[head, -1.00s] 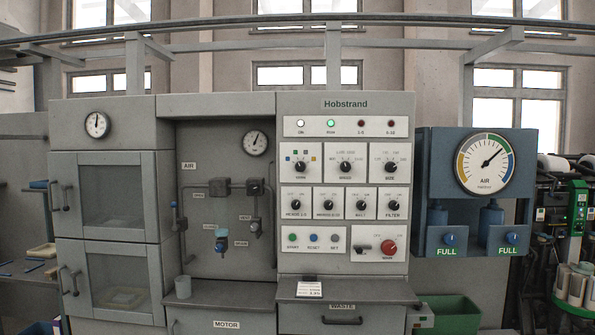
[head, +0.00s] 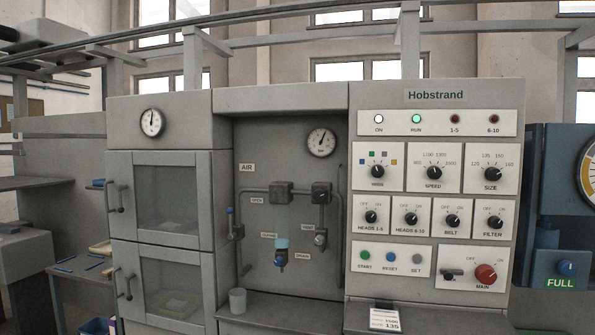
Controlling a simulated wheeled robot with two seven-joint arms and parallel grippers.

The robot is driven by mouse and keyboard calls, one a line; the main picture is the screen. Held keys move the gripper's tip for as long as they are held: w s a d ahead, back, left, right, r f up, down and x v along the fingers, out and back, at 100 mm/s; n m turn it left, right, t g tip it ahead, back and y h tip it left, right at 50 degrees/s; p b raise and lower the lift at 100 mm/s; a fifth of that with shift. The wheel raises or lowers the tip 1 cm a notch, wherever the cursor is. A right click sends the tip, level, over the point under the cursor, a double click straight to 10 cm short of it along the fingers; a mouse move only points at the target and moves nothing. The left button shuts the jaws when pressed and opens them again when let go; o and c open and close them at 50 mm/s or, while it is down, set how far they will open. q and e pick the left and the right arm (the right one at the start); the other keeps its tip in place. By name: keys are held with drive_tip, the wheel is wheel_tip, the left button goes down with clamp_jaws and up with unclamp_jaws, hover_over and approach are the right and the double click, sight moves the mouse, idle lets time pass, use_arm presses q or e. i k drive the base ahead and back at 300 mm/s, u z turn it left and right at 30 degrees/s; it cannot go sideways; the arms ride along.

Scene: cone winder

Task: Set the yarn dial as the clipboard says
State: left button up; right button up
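The yarn dial (head: 377,171) is a black knob at the upper left of the Hobstrand control panel. Small coloured squares, blue, green, grey and orange, sit around it, and its label is too small to read surely. Its pointer direction is hard to make out. The clipboard (head: 384,319) lies on the ledge below the panel at the bottom edge, partly cut off. Its print is mostly unreadable, with "135" on the lowest line. Neither of my grippers shows in the head view.
The speed dial (head: 433,172) and size dial (head: 493,173) sit right of the yarn dial. Heads, belt and filter switches (head: 452,220) are below, then start buttons (head: 365,255) and a red main switch (head: 486,274). A grey cup (head: 238,301) stands on the ledge to the left.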

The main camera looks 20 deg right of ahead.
sight(377, 170)
drive_tip(key=u, duration=0.1)
drive_tip(key=i, duration=1.1)
drive_tip(key=z, duration=0.4)
